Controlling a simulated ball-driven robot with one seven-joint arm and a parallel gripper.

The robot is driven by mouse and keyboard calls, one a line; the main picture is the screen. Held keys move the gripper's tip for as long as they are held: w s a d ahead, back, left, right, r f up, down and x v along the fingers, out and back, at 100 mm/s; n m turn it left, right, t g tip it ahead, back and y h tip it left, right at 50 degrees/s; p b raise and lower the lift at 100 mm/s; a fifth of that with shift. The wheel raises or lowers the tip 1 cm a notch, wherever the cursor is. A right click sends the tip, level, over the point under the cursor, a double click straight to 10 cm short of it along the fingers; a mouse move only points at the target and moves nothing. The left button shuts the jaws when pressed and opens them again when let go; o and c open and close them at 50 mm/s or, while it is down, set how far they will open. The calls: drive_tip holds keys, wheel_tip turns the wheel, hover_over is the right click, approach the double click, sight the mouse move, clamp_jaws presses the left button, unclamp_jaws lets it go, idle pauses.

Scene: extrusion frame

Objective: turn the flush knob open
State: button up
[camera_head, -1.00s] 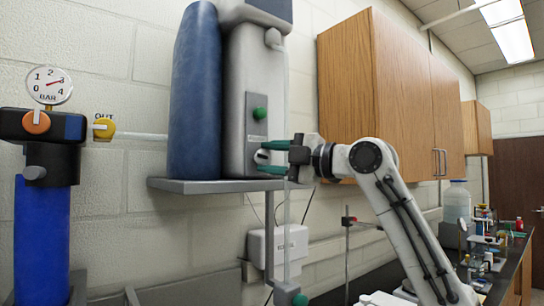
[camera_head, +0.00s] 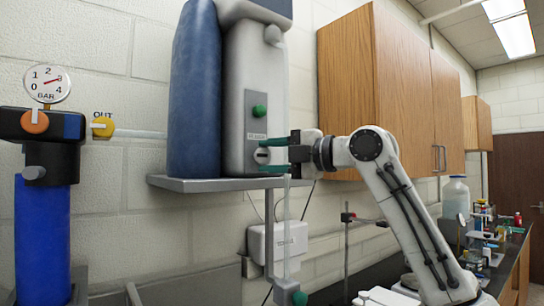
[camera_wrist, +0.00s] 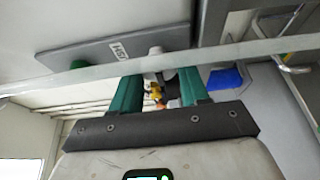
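The flush knob (camera_head: 262,156) is a small, pale round knob with a dark mark. It sits low on the grey panel (camera_head: 254,120) of the white tank, just under a printed label. My gripper (camera_head: 268,155) comes from the right, with one green finger above the knob and one below. In the wrist view the pale knob (camera_wrist: 156,51) shows beyond and between the two green fingertips (camera_wrist: 159,75). A gap shows on both sides of it, so the fingers look open and apart from it. The label is partly visible beside it.
A green knob (camera_head: 260,111) is higher on the panel. The tank stands on a grey shelf (camera_head: 225,184) beside a blue cylinder (camera_head: 196,95). A clear vertical tube (camera_head: 286,225) runs close to my fingers. A wooden cabinet (camera_head: 350,90) is right behind my arm.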

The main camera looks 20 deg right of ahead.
drive_tip(key=o, duration=0.4)
drive_tip(key=shift+c, duration=0.2)
drive_tip(key=b+v, duration=0.3)
drive_tip(key=v, duration=0.7)
drive_tip(key=shift+s+d, duration=0.15)
drive_tip(key=shift+s, duration=0.15)
